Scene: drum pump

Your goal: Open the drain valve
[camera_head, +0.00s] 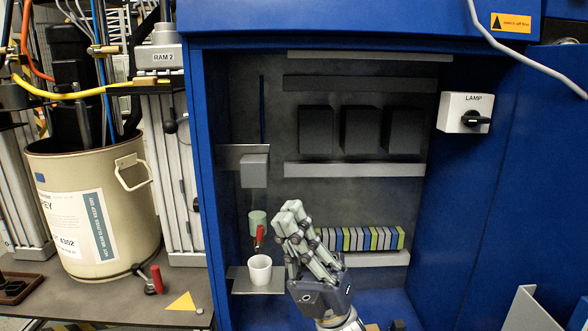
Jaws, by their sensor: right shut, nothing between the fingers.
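Inside the blue cabinet, a small valve with a red lever (260,238) sits below a pale green cylinder (257,219). The lever stands roughly upright, tilted slightly. A white cup (259,271) stands right below it on a small grey shelf (241,284). My right gripper (287,213) is shut and empty, just right of the red lever. Whether it touches the lever I cannot tell. Another red-handled valve (156,279) is at the foot of the beige drum (96,205). My left gripper is not in view.
A row of coloured terminal blocks (365,239) lies behind and right of my right gripper. A grey box (254,171) is above the cylinder. The cabinet's left wall (209,200) stands close. A lamp switch (465,112) is on the right side. A yellow triangle (182,302) lies by the drum.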

